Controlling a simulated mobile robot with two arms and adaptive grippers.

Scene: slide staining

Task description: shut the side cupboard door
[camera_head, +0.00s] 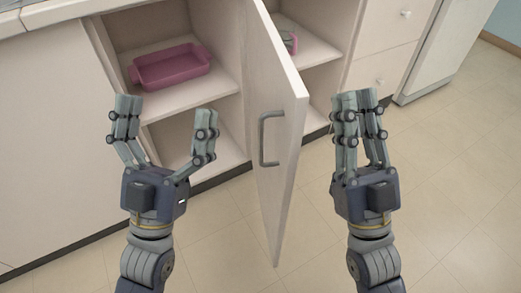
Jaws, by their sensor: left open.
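The side cupboard door (266,100) stands open and points out toward me. My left gripper (166,122) is open and empty, left of the door and in front of the open cupboard. My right gripper (360,115) is right of the door, apart from the handle. Its fingers are close together and overlap in the picture, so their opening is hard to judge. I see nothing held in it.
A pink tray (172,67) sits on the cupboard's upper shelf (160,107). Another object (290,42) is partly hidden behind the door on a shelf. White drawers (390,27) are at the back right. The tiled floor (455,190) on the right is clear.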

